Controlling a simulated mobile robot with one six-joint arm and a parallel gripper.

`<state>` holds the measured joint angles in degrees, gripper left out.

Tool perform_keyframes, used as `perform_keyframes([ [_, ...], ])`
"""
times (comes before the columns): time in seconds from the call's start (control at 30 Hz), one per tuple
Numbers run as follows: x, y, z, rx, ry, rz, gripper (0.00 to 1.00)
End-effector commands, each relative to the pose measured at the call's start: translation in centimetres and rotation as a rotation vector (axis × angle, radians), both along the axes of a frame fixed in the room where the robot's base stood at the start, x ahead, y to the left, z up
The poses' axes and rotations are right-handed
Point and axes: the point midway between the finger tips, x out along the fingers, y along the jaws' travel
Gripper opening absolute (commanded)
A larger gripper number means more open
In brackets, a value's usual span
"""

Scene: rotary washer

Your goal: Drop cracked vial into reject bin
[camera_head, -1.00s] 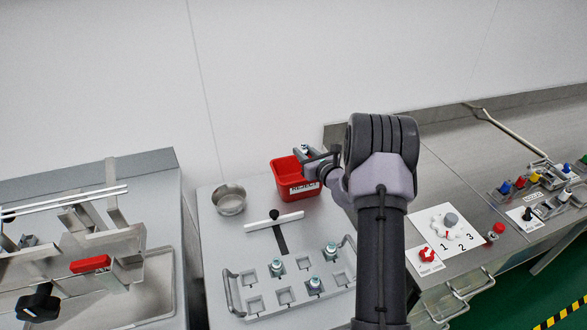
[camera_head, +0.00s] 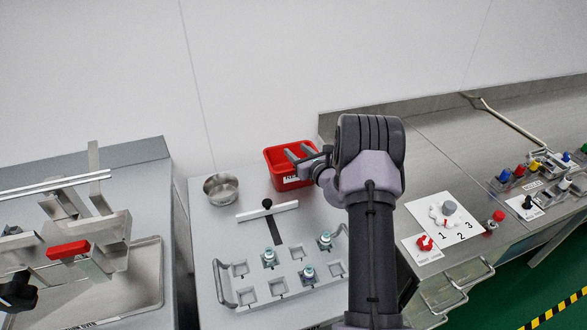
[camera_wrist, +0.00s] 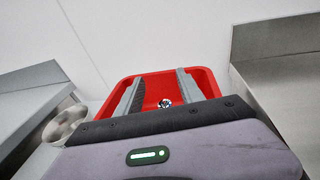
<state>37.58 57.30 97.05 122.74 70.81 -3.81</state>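The red reject bin (camera_head: 277,177) stands at the back of the steel table, its label partly hidden by my gripper. My gripper (camera_head: 299,151) is over the bin, with its two fingers spread apart and nothing between the tips. In the wrist view the fingers (camera_wrist: 160,78) reach over the bin (camera_wrist: 206,77) from the near side. A small round vial end (camera_wrist: 165,103) shows low between them against the red inside, apart from both fingers. It seems to lie in the bin; a crack cannot be made out.
A steel bowl (camera_head: 221,190) stands left of the bin. In front is a handled tray (camera_head: 222,285) with three vials in its pockets, and a black-knobbed T-bar (camera_head: 267,206) behind them. A control panel (camera_head: 450,210) with a dial lies to the right.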

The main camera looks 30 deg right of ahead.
Motion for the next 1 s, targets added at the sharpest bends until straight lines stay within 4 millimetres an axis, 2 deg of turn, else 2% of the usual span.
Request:
perform_keyframes([
  [0.27, 0.0, 0.0, 0.0, 0.0, 0.0, 0.0, 0.51],
  [0.37, -0.6, 0.0, 0.1, 0.0, 0.001, 0.0, 0.51],
  [0.47, -2.5, 0.1, 0.6, 0.002, 0.002, -0.002, 0.51],
  [0.8, -13.1, 1.0, 2.2, 0.003, 0.002, -0.003, 0.51],
  [0.9, -15.3, 1.3, 2.5, 0.002, 0.001, -0.003, 0.51],
  [1.0, -16.6, 1.4, 2.6, 0.0, 0.001, -0.001, 0.51],
])
